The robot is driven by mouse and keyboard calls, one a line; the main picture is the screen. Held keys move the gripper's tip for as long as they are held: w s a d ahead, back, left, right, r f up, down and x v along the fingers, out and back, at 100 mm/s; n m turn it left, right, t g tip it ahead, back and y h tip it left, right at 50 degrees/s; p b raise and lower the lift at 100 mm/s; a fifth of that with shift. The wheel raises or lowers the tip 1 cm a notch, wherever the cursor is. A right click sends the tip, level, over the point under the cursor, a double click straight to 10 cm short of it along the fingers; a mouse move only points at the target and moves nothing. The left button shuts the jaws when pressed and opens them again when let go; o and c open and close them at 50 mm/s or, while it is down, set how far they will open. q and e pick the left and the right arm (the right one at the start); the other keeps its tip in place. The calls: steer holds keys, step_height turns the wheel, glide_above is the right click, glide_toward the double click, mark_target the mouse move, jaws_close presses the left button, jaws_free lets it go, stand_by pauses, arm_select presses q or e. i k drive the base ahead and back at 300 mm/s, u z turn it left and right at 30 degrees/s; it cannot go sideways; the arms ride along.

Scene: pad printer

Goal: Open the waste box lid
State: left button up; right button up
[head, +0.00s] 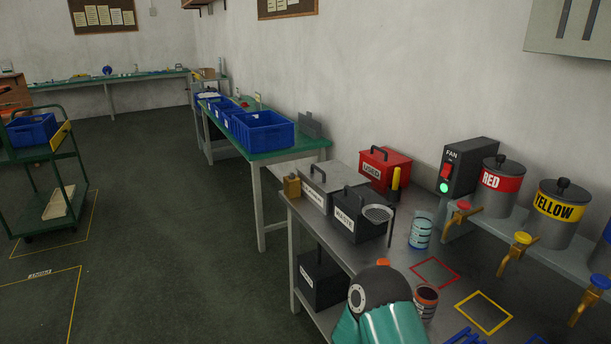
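The waste box (345,222) is a black box with a white WASTE label, near the far left end of the grey workbench. Its lid (362,199) has a black arched handle and looks shut. A round mesh strainer (378,213) overlaps the box's right side in the view. One of my arm links, teal with a dark joint, rises from the bottom edge in front of the bench. I cannot tell which arm it belongs to. Neither gripper's fingers show.
A grey lidded box (318,188) and a red USED box (384,168) stand close to the waste box. A striped cup (420,231) and a brown-topped cup (426,300) stand nearer. The fan box (466,170) and paint pots (502,186) are at right. Another black box (321,283) is underneath.

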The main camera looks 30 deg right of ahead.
mark_target(354, 200)
steer(key=z, duration=0.3)
steer(key=i, duration=1.45)
steer(key=z, duration=0.7)
steer(key=k, duration=0.75)
steer(key=z, duration=0.25)
steer(key=i, duration=0.6)
steer(key=u, duration=0.05)
